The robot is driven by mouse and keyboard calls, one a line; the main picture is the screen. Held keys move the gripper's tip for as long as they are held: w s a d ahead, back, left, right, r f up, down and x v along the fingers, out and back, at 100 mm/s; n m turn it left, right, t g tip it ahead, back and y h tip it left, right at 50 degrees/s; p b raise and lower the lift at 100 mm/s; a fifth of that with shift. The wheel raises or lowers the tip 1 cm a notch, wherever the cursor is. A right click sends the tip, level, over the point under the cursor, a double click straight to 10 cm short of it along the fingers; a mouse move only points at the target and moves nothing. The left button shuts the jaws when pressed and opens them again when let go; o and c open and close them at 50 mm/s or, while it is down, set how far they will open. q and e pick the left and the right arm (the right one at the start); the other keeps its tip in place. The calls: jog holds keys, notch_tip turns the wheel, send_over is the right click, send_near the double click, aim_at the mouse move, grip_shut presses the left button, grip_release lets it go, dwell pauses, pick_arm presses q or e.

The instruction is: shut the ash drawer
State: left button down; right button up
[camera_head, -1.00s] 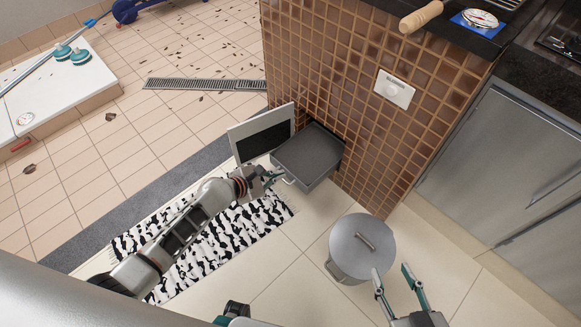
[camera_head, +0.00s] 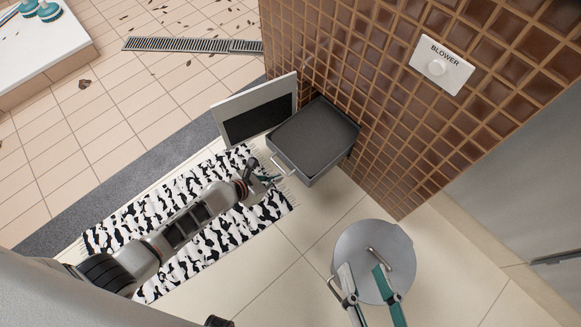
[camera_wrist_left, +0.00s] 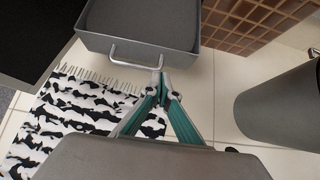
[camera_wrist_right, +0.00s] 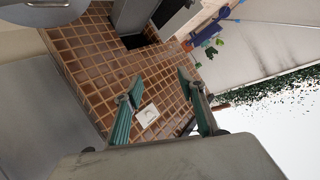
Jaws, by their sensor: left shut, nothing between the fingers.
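The ash drawer (camera_head: 312,140) is a dark grey tray pulled out of the brown tiled grill wall, with a light metal handle (camera_head: 284,167) on its front. It also shows at the top of the left wrist view (camera_wrist_left: 145,24), handle included. My left gripper (camera_head: 277,179) is shut and empty, just in front of the drawer near the handle. In the left wrist view its fingertips (camera_wrist_left: 158,76) are close below the handle's right end; I cannot tell whether they touch. My right gripper (camera_head: 362,268) is open and empty, over the lidded pot in the head view.
An open door panel (camera_head: 228,108) stands left of the drawer. A grey lidded pot (camera_head: 402,245) is on the floor at right. A black-and-white rug (camera_head: 215,230) lies under my left arm. A blower switch (camera_head: 455,52) is on the tiled wall.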

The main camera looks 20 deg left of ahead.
aim_at(295, 168)
pick_arm(q)
jog(key=w+d, duration=0.1)
jog(key=w+f+b, duration=0.1)
jog(key=w+d+f, duration=0.1)
jog(key=shift+w+d+b, duration=0.3)
jog(key=shift+w+b, duration=0.05)
jog(key=shift+b, duration=0.05)
jog(key=shift+w+d+r, duration=0.15)
jog(key=shift+w+d, duration=0.2)
jog(key=shift+w, duration=0.3)
pick_arm(e)
jog(key=shift+s+a+f+m+t, duration=0.1)
jog(key=shift+s+a+m+t, duration=0.1)
jog(key=shift+a+m, duration=0.6)
jog(key=shift+s+a+f+m+t, duration=0.15)
jog(key=shift+a+m, duration=0.4)
jog(key=shift+m, duration=0.35)
jog(key=shift+r, duration=0.15)
pick_arm(q)
jog(key=shift+w, duration=0.1)
pick_arm(e)
jog(key=shift+w, duration=0.1)
